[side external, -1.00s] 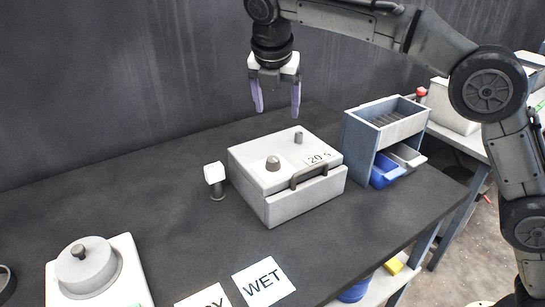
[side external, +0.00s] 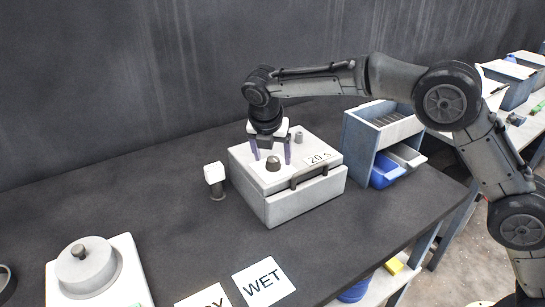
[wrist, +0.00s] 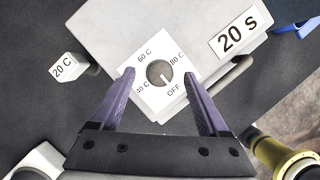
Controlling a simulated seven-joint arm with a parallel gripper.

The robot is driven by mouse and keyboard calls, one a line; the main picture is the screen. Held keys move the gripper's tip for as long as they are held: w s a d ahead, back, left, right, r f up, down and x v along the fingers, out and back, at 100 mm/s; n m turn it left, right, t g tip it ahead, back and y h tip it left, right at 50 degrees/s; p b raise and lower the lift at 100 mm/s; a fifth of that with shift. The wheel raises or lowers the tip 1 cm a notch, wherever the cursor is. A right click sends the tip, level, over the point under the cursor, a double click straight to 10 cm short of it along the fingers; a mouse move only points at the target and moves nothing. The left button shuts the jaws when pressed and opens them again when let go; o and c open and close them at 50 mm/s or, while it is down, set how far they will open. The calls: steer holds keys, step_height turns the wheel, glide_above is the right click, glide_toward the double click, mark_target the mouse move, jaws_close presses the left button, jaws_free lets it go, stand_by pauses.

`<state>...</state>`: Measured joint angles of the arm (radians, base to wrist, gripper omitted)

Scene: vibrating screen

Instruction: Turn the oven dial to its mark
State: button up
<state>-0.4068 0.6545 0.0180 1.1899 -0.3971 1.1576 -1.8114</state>
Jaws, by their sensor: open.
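The white oven box (side external: 297,205) stands on the dark table with a front handle. Its grey round dial (side external: 273,164) is on top; in the wrist view the dial (wrist: 158,70) sits on a white plate marked 40 C, 60 C, 80 C and OFF. A light line on the dial appears to point toward OFF. My gripper (side external: 272,160) is open, pointing down just above the box top. In the wrist view its purple fingers (wrist: 159,75) are on the left and right of the dial, with gaps. Whether the tips are level with the dial is unclear.
A "20 S" sign (wrist: 239,32) and a small post (side external: 299,137) are on the box top. A white block on a post (side external: 214,173), reading 20 C in the wrist view, stands left. A sieve unit with blue bin (side external: 388,172) stands right.

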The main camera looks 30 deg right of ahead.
steer(key=shift+w+d+f, duration=0.2)
steer(key=shift+f, duration=0.35)
jaws_close()
